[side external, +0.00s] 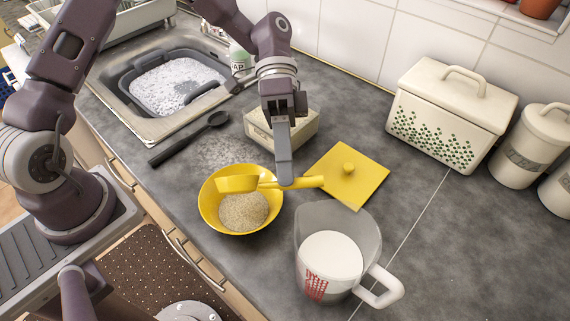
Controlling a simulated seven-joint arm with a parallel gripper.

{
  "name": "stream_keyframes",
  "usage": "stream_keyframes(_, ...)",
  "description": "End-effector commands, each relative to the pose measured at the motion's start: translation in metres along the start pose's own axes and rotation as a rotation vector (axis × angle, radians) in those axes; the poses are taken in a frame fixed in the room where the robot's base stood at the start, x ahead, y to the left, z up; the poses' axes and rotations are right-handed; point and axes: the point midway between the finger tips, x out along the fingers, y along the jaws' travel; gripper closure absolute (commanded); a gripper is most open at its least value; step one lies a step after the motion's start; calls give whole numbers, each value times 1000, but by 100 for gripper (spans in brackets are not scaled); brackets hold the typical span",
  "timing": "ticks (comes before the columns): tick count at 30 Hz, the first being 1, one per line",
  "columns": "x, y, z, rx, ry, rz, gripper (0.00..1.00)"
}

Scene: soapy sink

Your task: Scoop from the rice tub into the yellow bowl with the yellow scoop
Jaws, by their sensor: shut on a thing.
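My gripper (285,182) is shut on the handle of the yellow scoop (237,184). The scoop's head is at the left, over the back part of the yellow bowl (207,216); its handle points right. Whether the scoop holds any grains is not clear. The bowl stands on the counter with a heap of pale grains (243,212) in it. The cream rice tub (302,133) stands behind the bowl, partly hidden by my gripper. Its inside is hard to see.
A yellow lid (345,185) lies right of the tub. A measuring jug (337,225) with white contents stands front right. A black spoon (188,140) and scattered grains (226,153) lie left of the tub. A soapy sink (140,125) is back left; cream canisters (450,115) stand right.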

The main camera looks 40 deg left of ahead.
Motion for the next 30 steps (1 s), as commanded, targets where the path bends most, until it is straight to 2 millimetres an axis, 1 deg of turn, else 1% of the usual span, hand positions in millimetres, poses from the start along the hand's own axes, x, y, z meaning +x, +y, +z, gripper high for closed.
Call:
stream_keyframes(1,0,-1,0,-2,2,54,100)
stream_keyframes(7,1,-3,0,0,1,246,100)
stream_keyframes(14,-2,6,0,2,-3,12,100)
stream_keyframes(20,-5,14,-1,3,-4,-237,100)
stream_keyframes(23,-6,21,-2,4,-6,-411,100)
stream_keyframes(26,-8,28,-3,8,-4,-609,100)
stream_keyframes(27,-8,32,-3,10,-4,-699,100)
stream_keyframes(30,-9,36,-4,6,-6,-865,100)
